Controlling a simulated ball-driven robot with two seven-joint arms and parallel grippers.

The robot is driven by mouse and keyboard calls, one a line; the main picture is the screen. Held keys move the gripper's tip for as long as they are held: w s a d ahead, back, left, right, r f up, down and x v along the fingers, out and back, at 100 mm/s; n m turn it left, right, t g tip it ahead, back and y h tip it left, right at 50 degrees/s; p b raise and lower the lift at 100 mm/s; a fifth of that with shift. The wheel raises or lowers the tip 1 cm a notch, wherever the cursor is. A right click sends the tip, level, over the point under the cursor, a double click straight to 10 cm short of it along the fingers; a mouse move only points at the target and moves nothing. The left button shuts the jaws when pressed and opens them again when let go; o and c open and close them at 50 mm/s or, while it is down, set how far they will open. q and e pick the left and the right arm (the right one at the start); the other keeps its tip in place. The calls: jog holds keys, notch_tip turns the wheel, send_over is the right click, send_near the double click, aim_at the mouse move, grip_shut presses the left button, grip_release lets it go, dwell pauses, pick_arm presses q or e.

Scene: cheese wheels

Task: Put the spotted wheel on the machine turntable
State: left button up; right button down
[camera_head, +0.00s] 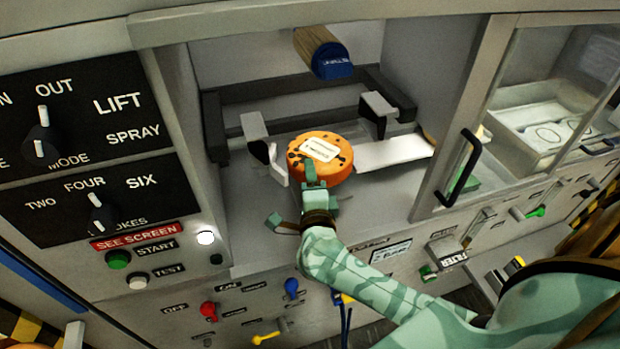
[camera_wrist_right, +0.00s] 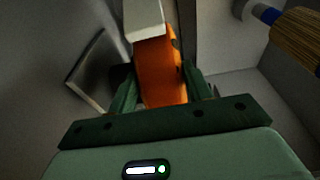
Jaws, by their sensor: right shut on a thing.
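The spotted wheel (camera_head: 336,166) is orange with dark spots and a pale label on top. It is inside the open machine bay, between two grey clamp-like blocks. My right gripper (camera_head: 312,183) reaches in from the front and is shut on the wheel's near edge. In the right wrist view the orange wheel (camera_wrist_right: 160,70) sits between the two green fingers (camera_wrist_right: 160,95). The turntable cannot be made out clearly; the wheel and gripper cover the middle of the bay, and I cannot tell whether the wheel touches a surface below. My left gripper is not in view.
A left block (camera_head: 255,133) and a right block (camera_head: 378,112) flank the wheel closely. A blue-tipped cylinder (camera_head: 332,66) hangs above and behind it. A pale plate (camera_head: 395,152) lies to its right. A door handle (camera_head: 460,168) sticks out at right.

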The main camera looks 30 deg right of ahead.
dwell(0.8)
jog(key=c, duration=0.6)
grip_release()
jog(key=shift+f, duration=0.1)
jog(key=shift+o, duration=0.2)
jog(key=shift+s+f, duration=0.1)
jog(key=shift+f, duration=0.1)
jog(key=v, duration=1.6)
jog(key=shift+r, duration=0.2)
jog(key=shift+s+a, duration=0.1)
jog(key=shift+a, duration=0.05)
